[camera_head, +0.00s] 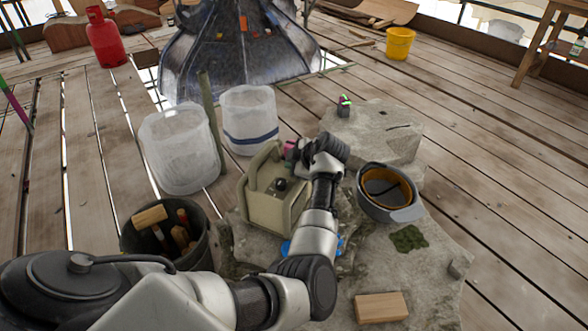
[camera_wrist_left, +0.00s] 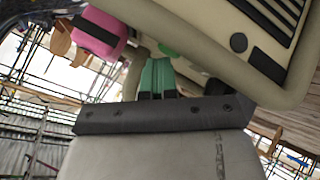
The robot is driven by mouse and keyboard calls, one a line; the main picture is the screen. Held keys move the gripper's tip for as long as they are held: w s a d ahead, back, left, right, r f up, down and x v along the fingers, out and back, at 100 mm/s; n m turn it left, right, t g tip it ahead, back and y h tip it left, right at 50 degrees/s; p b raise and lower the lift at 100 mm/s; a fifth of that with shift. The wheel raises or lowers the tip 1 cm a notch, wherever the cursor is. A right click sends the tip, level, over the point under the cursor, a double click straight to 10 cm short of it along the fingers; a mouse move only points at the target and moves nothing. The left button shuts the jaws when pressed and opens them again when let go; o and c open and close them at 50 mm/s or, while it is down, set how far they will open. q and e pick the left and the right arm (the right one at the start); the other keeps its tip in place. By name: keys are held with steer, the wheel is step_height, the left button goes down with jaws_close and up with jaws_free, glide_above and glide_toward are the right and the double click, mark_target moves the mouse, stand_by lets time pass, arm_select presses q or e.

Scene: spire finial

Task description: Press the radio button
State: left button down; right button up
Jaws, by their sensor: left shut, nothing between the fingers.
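The radio (camera_head: 268,212) is a beige box with a raised frame, standing on the stone slab in the head view. A dark knob shows on its near side. My left arm comes in from the left, and its gripper (camera_head: 298,158) is at the radio's right side. In the left wrist view the radio (camera_wrist_left: 222,60) fills the upper right, tilted, with dark slots and a round dark knob. My left gripper's green fingertips (camera_wrist_left: 156,76) are shut and empty, close under a green round button (camera_wrist_left: 168,48). I cannot tell whether they touch it. My right gripper is out of view.
A pink object (camera_wrist_left: 100,33) is beside the radio. Two translucent buckets (camera_head: 180,160) stand behind left, a dark bucket of tools (camera_head: 140,238) at left. A grey bowl (camera_head: 400,214) and wooden block (camera_head: 381,307) are at right.

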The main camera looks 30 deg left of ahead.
arm_select(q)
steer(key=shift+r, duration=0.25)
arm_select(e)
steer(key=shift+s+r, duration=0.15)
arm_select(q)
step_height(320, 180, up, 2)
steer(key=shift+r+p, duration=0.1)
steer(key=shift+p, duration=0.9)
steer(key=shift+r, duration=0.25)
step_height(320, 180, up, 3)
steer(key=shift+r+p, duration=0.1)
steer(key=shift+p, duration=1.05)
steer(key=shift+r, duration=0.1)
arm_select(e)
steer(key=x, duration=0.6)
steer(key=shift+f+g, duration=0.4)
